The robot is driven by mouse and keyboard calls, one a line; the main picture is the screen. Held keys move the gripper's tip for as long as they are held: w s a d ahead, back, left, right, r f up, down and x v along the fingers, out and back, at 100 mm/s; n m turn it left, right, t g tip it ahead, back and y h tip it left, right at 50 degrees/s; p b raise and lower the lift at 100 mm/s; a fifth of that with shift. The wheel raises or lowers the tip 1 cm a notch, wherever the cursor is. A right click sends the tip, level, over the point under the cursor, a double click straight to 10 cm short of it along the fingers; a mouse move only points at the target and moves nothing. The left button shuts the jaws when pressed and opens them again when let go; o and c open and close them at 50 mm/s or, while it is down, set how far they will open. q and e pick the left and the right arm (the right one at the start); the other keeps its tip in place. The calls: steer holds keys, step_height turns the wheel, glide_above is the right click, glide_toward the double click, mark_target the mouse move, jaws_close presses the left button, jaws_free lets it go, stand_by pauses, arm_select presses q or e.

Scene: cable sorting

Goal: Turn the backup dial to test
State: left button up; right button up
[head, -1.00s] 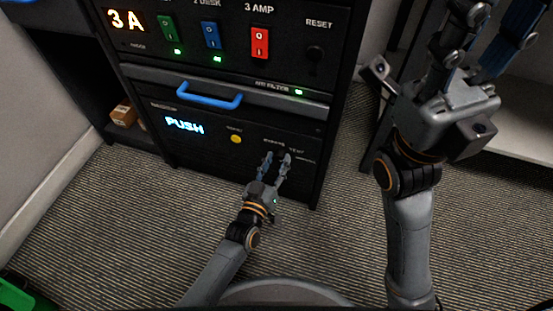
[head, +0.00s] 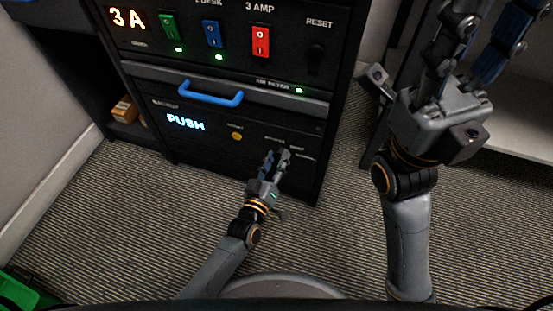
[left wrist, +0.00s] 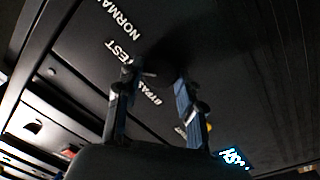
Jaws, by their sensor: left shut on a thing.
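The backup panel (head: 195,150) is the lower black front of the cabinet, with a lit display reading PUSH (head: 186,122). Its dark dial (left wrist: 156,70) shows in the left wrist view among the labels NORMAL, TEST and one partly hidden that looks like BYPASS. My left gripper (head: 276,157) is at the right of this panel, its fingers on either side of the dial and shut on it; its fingers also show in the left wrist view (left wrist: 155,82). The dial's pointer direction cannot be told. My right gripper (head: 478,45) is raised at the right, fingers apart, tips near or beyond the top edge.
A yellow button (head: 237,136) sits left of the dial. Above are a blue drawer handle (head: 211,92) and green, blue and red switches (head: 260,41). A RESET knob (head: 315,58) is at the upper right. Carpet (head: 130,210) in front is clear; a green object (head: 25,290) lies lower left.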

arm_select(q)
steer(key=o, duration=1.2)
step_height(320, 180, up, 10)
